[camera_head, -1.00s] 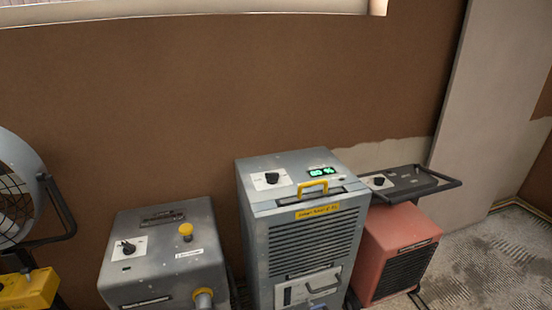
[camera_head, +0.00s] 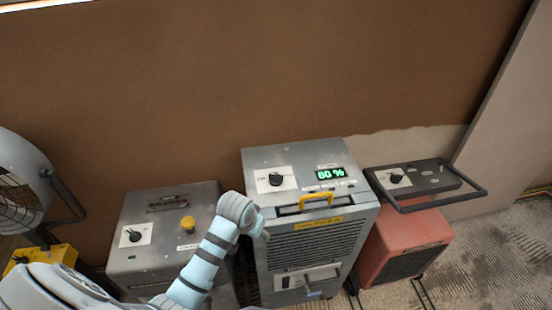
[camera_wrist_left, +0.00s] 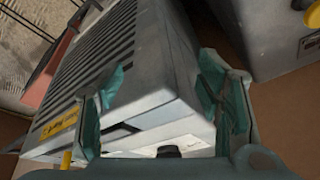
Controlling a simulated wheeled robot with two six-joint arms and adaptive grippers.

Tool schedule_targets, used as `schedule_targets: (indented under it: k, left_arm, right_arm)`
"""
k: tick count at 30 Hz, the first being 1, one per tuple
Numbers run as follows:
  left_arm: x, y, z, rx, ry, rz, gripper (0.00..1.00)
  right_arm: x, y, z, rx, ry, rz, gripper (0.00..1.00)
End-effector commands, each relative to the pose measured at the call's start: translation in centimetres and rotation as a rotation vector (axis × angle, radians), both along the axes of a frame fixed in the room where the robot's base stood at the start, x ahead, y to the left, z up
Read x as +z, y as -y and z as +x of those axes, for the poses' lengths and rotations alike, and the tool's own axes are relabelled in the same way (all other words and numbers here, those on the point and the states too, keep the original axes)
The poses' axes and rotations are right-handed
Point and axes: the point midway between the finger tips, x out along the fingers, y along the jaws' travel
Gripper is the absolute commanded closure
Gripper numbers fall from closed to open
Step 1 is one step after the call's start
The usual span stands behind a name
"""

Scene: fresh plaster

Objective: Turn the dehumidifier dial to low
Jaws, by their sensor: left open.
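The grey dehumidifier (camera_head: 310,250) stands in the middle of the head view with a lit green display and a yellow handle (camera_head: 317,198). Its black dial (camera_head: 276,179) sits on a white plate on the top panel; the dial's setting is too small to read. In the left wrist view, the dehumidifier body (camera_wrist_left: 150,60) fills the middle and a dark knob (camera_wrist_left: 168,151) shows at the bottom edge. My left gripper (camera_wrist_left: 163,72) is open and empty, its fingers apart in front of the casing. In the head view my left arm reaches to the dehumidifier's left side. My right gripper is not in view.
A grey machine (camera_head: 150,255) with a yellow knob (camera_head: 187,222) stands to the left. A red unit (camera_head: 405,235) with a dark tubular handle (camera_head: 472,195) stands to the right. A fan (camera_head: 20,190) is at the far left. The brown wall is close behind.

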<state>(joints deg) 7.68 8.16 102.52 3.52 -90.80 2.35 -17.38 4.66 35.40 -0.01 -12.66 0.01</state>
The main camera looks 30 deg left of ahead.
Motion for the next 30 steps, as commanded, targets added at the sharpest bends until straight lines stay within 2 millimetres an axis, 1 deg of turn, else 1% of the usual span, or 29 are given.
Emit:
schedule_targets:
  k: [1,2,3,5,6,9,10,12,13,15,17,20,27,30]
  left_arm:
    - [4.9,0.1,0.6,-0.002,0.024,0.002,0.40]
    - [5.2,-0.1,2.2,0.008,0.026,-0.002,0.40]
    - [6.3,-0.3,4.1,0.018,0.029,-0.008,0.40]
    - [8.6,-0.6,6.6,0.034,0.035,-0.019,0.40]
    - [10.3,-0.8,8.1,0.046,0.040,-0.026,0.40]
    - [14.4,-1.2,11.1,0.067,0.051,-0.046,0.40]
    - [15.4,-1.2,11.7,0.071,0.053,-0.051,0.40]
    - [17.3,-1.4,12.7,0.079,0.056,-0.060,0.40]
    - [17.7,-1.4,13.0,0.082,0.057,-0.063,0.40]
    - [17.8,-1.4,13.5,0.085,0.056,-0.066,0.40]
    - [17.0,-1.5,13.8,0.085,0.053,-0.067,0.40]
    - [14.8,-1.6,14.5,0.086,0.053,-0.067,0.40]
    - [8.2,-1.9,17.1,0.085,0.054,-0.066,0.40]
    - [6.3,-2.0,18.0,0.085,0.057,-0.066,0.40]
  right_arm:
    - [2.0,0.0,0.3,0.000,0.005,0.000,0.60]
    - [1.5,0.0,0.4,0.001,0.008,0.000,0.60]
    - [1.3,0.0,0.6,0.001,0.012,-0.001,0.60]
    - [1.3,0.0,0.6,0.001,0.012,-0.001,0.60]
    - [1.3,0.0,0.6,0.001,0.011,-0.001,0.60]
    - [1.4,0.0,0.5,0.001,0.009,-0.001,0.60]
    - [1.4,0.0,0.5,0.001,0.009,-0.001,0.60]
    - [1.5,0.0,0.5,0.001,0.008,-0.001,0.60]
    - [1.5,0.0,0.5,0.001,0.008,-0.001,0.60]
    - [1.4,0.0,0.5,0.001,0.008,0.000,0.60]
    - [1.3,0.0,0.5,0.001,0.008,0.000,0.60]
    - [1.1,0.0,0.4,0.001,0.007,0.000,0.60]
    - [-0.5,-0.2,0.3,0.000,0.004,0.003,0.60]
    - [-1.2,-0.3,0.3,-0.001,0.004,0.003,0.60]
